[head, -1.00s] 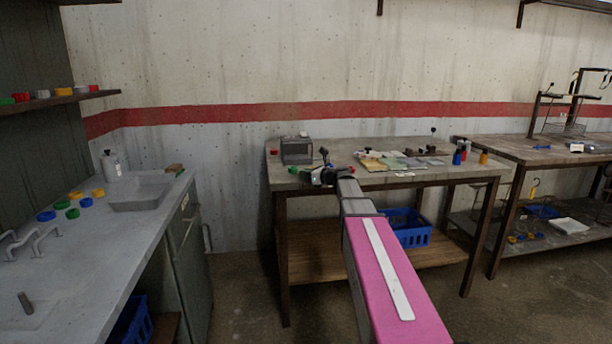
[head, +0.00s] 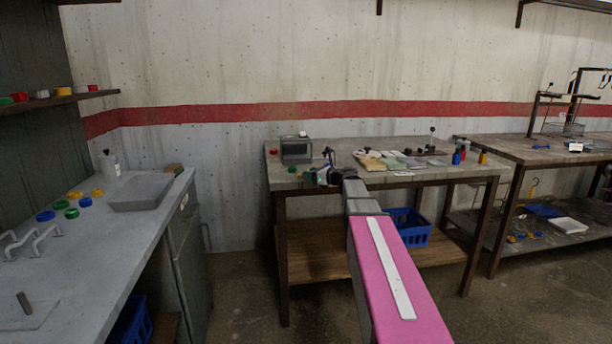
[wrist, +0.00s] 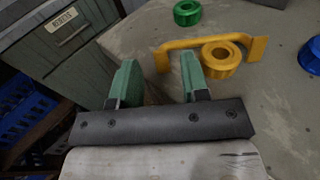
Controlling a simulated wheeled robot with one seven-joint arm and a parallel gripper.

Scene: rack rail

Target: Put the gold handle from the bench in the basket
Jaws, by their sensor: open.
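In the wrist view the gold handle (wrist: 208,41) lies on the bench top, just beyond my fingertips. My gripper (wrist: 160,62) is open and empty; the handle's left end shows between its green fingers, and the right finger overlaps the handle. A yellow ring (wrist: 221,59) lies close against the handle's near side. In the head view my gripper (head: 325,175) is over the front left of the middle bench (head: 440,181); I cannot make out the handle there. A blue basket (head: 410,236) stands on that bench's lower shelf. A wire basket (head: 567,128) is on the right bench.
A green ring (wrist: 187,12) and a blue ring (wrist: 314,54) lie near the handle. A grey box (head: 296,151) stands at the bench's back left. Pads and bottles fill its right part. The left counter (head: 120,245) has a labelled drawer (wrist: 68,23).

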